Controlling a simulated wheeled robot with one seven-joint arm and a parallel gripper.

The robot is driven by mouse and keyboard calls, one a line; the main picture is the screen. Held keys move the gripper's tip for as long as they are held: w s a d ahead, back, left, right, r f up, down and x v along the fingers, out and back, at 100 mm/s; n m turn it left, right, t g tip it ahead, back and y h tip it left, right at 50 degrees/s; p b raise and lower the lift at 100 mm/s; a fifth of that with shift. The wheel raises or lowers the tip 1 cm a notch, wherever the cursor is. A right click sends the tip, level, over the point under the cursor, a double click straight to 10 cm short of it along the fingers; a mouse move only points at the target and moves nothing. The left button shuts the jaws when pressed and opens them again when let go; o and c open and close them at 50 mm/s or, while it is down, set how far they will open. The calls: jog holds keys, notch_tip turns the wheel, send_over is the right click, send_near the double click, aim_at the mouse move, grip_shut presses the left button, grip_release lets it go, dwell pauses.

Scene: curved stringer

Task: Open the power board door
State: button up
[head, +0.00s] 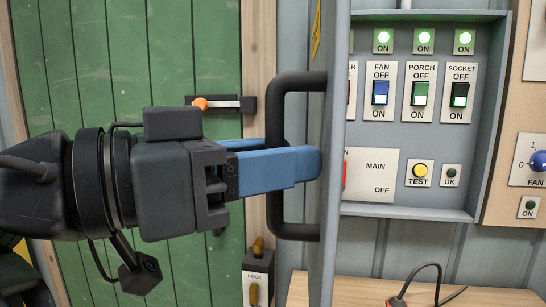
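The power board door (331,215) stands swung out, seen nearly edge-on as a narrow grey panel. Its black bar handle (275,112) faces left. My gripper (305,162) reaches in from the left with blue fingers at the middle of the handle. The near finger crosses in front of the bar; part of the far finger shows behind and above it, so the bar appears to lie between them. Whether they pinch it is hidden. The power board (424,141) shows its switches, a MAIN panel (376,177) partly covered by the door, and lit green lamps.
A green plank door (80,60) with an orange-knobbed latch (220,104) stands behind my arm. A LOCK box (258,279) is below the handle. A FAN panel (530,165) is at right. A wooden surface (350,292) with a cable lies below.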

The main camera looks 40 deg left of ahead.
jog(key=v, duration=0.7)
jog(key=shift+s+b, duration=0.35)
jog(key=shift+b, duration=0.1)
jog(key=shift+a, duration=0.15)
